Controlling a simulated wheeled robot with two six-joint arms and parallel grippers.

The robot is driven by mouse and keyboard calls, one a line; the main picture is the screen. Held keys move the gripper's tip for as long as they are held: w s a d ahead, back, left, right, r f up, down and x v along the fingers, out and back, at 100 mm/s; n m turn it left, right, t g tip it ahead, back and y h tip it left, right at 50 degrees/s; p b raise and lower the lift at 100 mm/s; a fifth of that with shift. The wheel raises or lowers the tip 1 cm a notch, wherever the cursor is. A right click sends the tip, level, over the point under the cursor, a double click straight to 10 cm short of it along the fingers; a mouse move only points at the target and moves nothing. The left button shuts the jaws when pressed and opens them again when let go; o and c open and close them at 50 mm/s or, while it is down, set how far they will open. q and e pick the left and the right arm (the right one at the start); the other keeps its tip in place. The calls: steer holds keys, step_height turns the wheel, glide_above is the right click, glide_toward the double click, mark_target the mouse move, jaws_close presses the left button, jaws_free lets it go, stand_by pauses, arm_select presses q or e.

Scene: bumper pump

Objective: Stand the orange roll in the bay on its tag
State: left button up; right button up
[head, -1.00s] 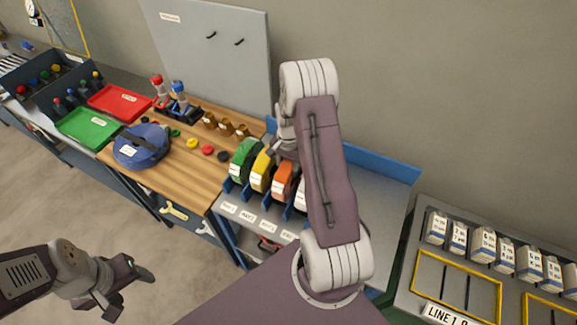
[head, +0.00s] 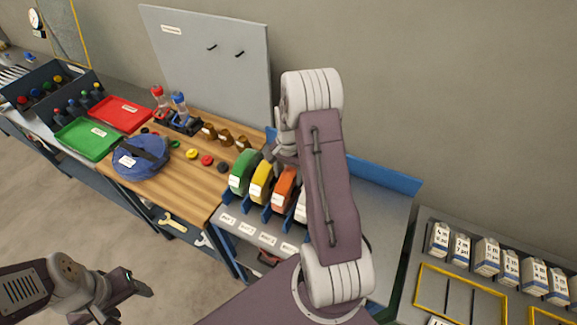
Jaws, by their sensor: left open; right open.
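The orange roll (head: 284,187) stands upright in a blue rack of bays on the grey bench, to the right of the yellow roll (head: 262,180) and the green roll (head: 243,172). A white roll (head: 301,207) is partly hidden behind my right arm. White tags (head: 247,233) line the bench's front edge below the bays. My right gripper (head: 281,151) is open beside the top of the yellow and orange rolls, its fingertips partly hidden by its own arm. My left gripper (head: 138,296) is open and empty over the floor at the lower left.
A wooden bench (head: 180,190) holds a blue round bag (head: 140,157), several coloured caps and brown bottles. Red (head: 122,111) and green (head: 88,138) trays stand further left. Labelled boxes (head: 487,256) stand on the right bench. The grey bench top right of my arm is clear.

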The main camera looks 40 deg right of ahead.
step_height(320, 180, up, 8)
steer(key=shift+a+r+b, duration=0.1)
steer(key=shift+r+b, duration=0.15)
steer(key=shift+b, duration=0.8)
steer(key=shift+r, duration=0.4)
steer(key=s+a+f+n+t, duration=0.1)
steer(key=s+a+f+n, duration=0.2)
steer(key=s+a+n, duration=1.2)
step_height(320, 180, down, 13)
steer(key=w+a+m+b, duration=0.1)
steer(key=w+m+b, duration=0.1)
steer(key=b, duration=1)
steer(key=shift+w+a+f+m+b, duration=0.15)
steer(key=shift+a+m+b, duration=0.15)
steer(key=shift+a+b, duration=0.1)
